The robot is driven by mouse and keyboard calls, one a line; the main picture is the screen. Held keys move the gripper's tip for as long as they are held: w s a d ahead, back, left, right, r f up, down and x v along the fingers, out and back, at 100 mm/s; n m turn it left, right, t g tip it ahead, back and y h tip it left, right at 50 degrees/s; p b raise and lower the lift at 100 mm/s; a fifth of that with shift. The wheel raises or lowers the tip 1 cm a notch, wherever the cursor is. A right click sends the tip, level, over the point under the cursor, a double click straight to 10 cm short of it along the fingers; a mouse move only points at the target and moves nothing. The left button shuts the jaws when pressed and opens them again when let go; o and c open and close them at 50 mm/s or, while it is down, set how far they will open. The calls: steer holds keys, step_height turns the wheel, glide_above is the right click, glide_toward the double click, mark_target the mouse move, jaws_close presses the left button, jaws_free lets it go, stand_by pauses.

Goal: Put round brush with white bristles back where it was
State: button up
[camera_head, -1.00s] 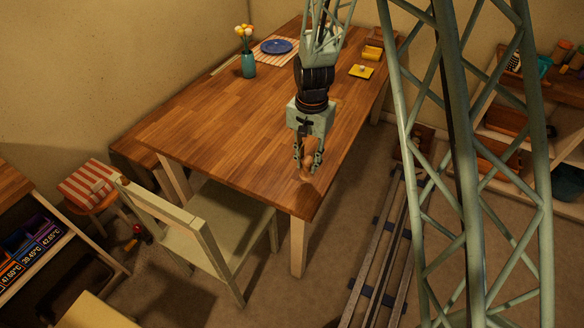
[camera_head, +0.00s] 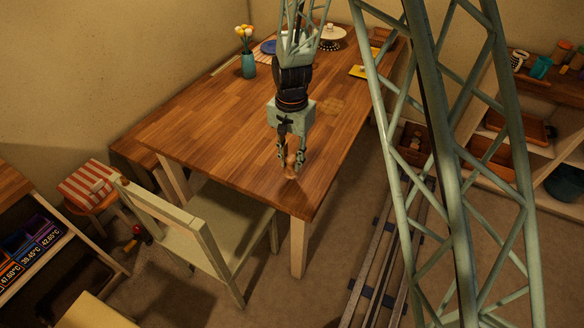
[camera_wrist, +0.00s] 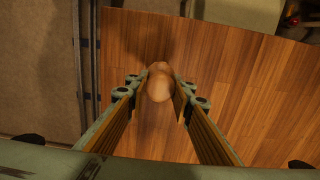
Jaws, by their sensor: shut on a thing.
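My gripper (camera_head: 291,158) is shut on a small wooden thing (camera_head: 291,170) above the near end of the wooden table (camera_head: 225,120). In the wrist view the held thing (camera_wrist: 159,82) is a smooth, rounded, light wood piece between the two fingertips (camera_wrist: 158,90). It looks like the round brush's wooden body; no white bristles can be seen from either camera. Its lower end is close to the tabletop, and I cannot tell whether it touches.
A teal vase of yellow flowers (camera_head: 249,66), a blue plate (camera_head: 268,47) and a white stand (camera_head: 332,38) are toward the table's far end. A pale chair (camera_head: 215,245) stands at the left side. Shelves (camera_head: 520,150) are at the right. The tabletop around my gripper is clear.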

mark_target(292, 167)
steer(key=shift+d+f, duration=0.1)
steer(key=shift+f, duration=1.65)
steer(key=shift+s+f+b, duration=0.1)
steer(key=shift+f+b, duration=0.05)
steer(key=shift+b, duration=0.2)
steer(key=o, duration=1)
steer(key=shift+c, duration=0.2)
steer(key=shift+r, duration=0.2)
steer(key=shift+r+p, duration=0.85)
steer(key=shift+r, duration=5.15)
